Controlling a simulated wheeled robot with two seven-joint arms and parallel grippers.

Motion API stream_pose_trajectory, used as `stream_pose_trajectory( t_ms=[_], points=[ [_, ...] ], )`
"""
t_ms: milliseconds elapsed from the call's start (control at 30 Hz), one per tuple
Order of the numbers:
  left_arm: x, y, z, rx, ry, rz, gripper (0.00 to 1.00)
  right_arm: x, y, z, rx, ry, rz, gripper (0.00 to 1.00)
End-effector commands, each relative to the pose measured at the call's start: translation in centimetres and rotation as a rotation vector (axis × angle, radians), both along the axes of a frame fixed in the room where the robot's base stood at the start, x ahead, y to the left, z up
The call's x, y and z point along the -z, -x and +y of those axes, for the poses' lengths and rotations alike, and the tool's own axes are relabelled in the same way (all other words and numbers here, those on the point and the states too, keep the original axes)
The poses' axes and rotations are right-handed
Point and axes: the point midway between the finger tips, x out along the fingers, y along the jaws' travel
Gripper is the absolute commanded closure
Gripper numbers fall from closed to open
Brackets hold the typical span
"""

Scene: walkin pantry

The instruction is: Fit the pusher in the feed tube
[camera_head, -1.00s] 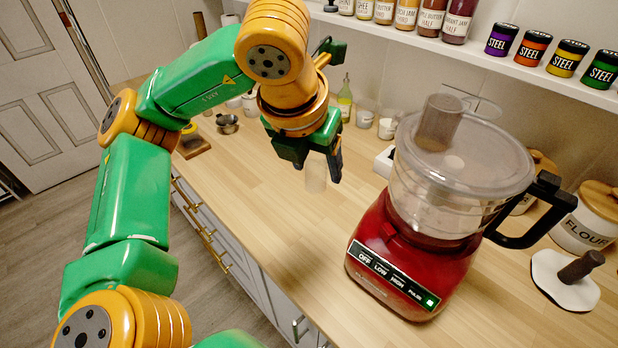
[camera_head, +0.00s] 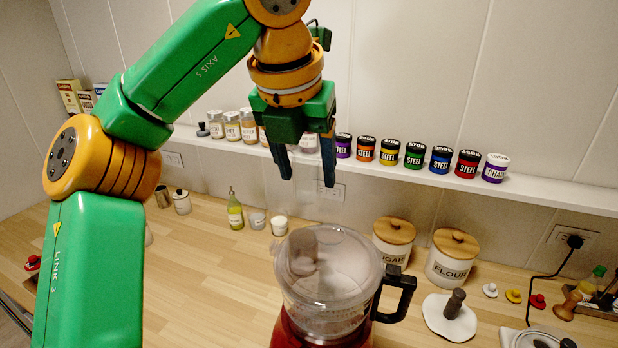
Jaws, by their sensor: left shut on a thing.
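The clear pusher (camera_head: 307,195) is faint against the wall, between the fingers of my left gripper (camera_head: 306,180). The fingers are shut on it, and it hangs down from them. Its lower end is hard to make out. The food processor (camera_head: 327,290) stands on the counter below, with a clear lidded bowl, a dark handle at right and a red base cut off by the bottom edge. Its feed tube (camera_head: 303,252) rises from the left part of the lid. The pusher is above the tube in the picture and looks apart from it. My right gripper is out of view.
A wall shelf (camera_head: 400,171) with jars and several STEEL cans runs behind my gripper. Sugar (camera_head: 393,245) and flour (camera_head: 451,262) canisters stand right of the processor. A white board (camera_head: 449,318) with a dark handle lies nearby.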

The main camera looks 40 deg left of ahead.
Motion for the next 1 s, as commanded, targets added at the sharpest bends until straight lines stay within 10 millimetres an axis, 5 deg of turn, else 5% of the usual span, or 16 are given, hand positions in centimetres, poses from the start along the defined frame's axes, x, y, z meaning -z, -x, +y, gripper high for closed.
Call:
stream_pose_trajectory(
  t_ms=[333,733,1000],
  points=[
    [0.9,0.0,0.0,0.0,0.0,-0.001,0.9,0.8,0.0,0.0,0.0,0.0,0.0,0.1],
    [5.7,0.1,0.0,-0.001,0.0,-0.001,0.9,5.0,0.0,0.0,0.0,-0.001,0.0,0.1],
    [5.9,0.1,0.0,-0.001,0.0,-0.001,0.9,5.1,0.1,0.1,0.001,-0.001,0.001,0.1]
  ],
)
